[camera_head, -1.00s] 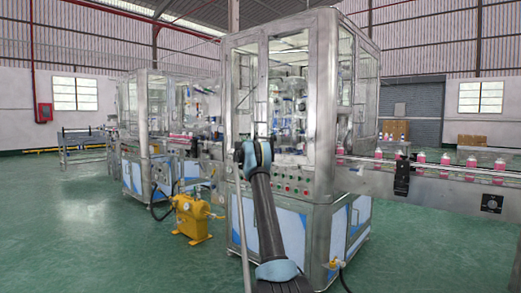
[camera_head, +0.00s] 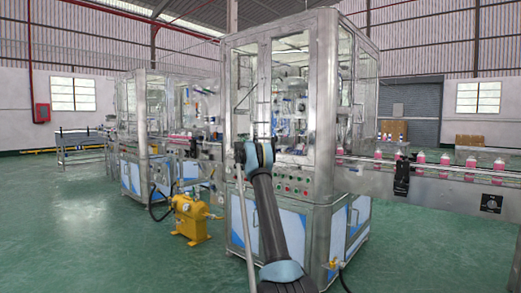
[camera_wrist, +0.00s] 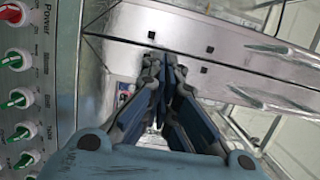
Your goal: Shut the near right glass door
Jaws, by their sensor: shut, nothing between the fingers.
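The near machine has a steel-framed cabinet with glass panels. Its right front glass door (camera_head: 290,85) shows in the head view above the row of buttons; I cannot tell its exact angle. A left front panel (camera_head: 243,85) with a handle stands beside it. My gripper (camera_wrist: 163,62) is shut and empty in the wrist view, its fingers close together before a steel frame (camera_wrist: 215,50). I cannot tell whether it touches the frame.
A control panel (camera_wrist: 40,90) with red and green knobs stands close at left in the wrist view. A conveyor (camera_head: 430,180) with pink bottles runs out to the right. A yellow pump (camera_head: 190,218) stands on the floor left of the cabinet. Green floor is open at left.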

